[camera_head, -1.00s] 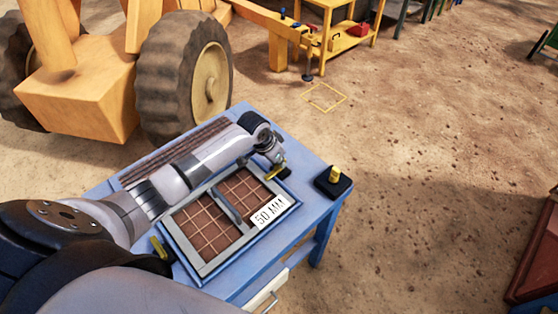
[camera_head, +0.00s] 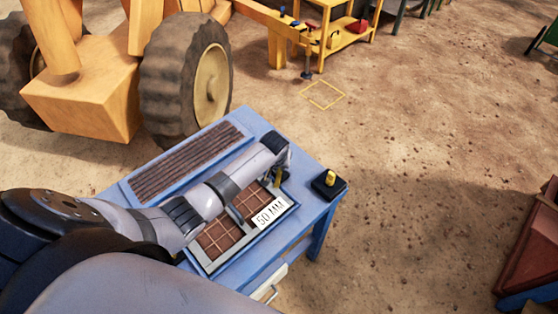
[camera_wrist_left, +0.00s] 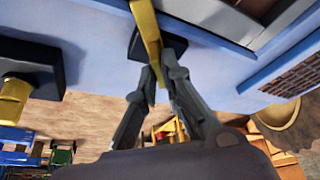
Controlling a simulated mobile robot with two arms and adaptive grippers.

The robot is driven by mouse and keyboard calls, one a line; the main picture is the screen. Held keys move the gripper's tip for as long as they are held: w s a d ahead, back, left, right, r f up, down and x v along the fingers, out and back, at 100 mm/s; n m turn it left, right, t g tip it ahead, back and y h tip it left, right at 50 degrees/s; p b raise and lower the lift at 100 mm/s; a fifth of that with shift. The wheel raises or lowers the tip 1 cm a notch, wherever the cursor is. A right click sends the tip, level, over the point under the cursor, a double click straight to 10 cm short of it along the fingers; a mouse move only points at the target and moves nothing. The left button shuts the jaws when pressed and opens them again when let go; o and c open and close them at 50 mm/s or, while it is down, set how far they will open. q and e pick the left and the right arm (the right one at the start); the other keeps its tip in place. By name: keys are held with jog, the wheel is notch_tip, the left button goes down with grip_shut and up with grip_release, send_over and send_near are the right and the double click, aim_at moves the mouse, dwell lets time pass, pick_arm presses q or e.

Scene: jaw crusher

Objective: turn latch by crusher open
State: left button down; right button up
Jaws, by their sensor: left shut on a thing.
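A yellow latch (camera_head: 278,177) on a dark base sits at the far right corner of the framed screen marked "50 MM" (camera_head: 269,214) on the blue table. My left gripper (camera_head: 277,167) is at this latch, partly hidden by its own arm. In the left wrist view, the gripper's two fingers (camera_wrist_left: 161,80) are shut on the end of the yellow latch (camera_wrist_left: 147,28). My right gripper is not in view.
A second black block with a yellow knob (camera_head: 328,184) stands on the blue table's (camera_head: 303,189) right corner. A ribbed dark panel (camera_head: 188,160) lies behind my arm. A large wheel (camera_head: 190,80) stands beyond the table. Open dirt ground lies to the right.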

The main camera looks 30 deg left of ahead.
pick_arm(q)
jog(key=n+y, duration=0.1)
jog(key=n, duration=0.1)
jog(key=shift+d+n+p, duration=0.2)
jog(key=shift+n+p, duration=0.1)
jog(key=shift+n, duration=0.1)
jog(key=n+g, duration=0.1)
jog(key=n, duration=0.1)
jog(key=shift+w+n+y, duration=0.1)
jog(key=shift+n+y, duration=0.3)
jog(key=n+g+b, duration=0.1)
jog(key=n+b, duration=0.1)
jog(key=n, duration=0.2)
jog(key=shift+w+y, duration=0.1)
jog(key=shift+y, duration=0.3)
jog(key=shift+n+g+b, duration=0.3)
jog(key=shift+n, duration=0.1)
jog(key=c, duration=1.7)
grip_release()
